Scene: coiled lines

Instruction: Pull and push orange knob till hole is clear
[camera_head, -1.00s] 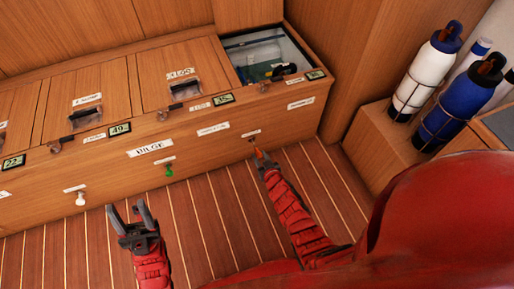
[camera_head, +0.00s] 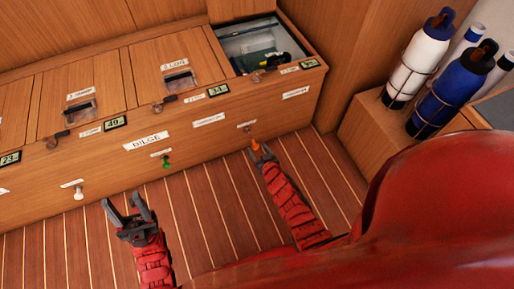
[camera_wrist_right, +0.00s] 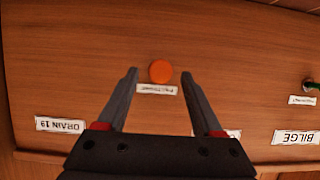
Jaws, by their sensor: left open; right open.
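The orange knob (camera_head: 255,144) sticks out from the front of the wooden bench, under a small white label. It also shows in the right wrist view (camera_wrist_right: 160,71), round and just beyond the fingertips. My right gripper (camera_head: 262,154) is open at the knob, with its two fingers spread to either side of it in the wrist view and not closed on it. My left gripper (camera_head: 128,209) is open and empty over the floor at the left. An open compartment (camera_head: 262,45) with a clear window and dark and green items inside sits in the bench top; a hole cannot be made out.
A green knob (camera_head: 166,162) and a white knob (camera_head: 78,192) are on the same bench front, left of the orange one. Strapped white (camera_head: 423,62) and blue (camera_head: 455,88) bottles stand at the right. The striped floor (camera_head: 210,215) is clear.

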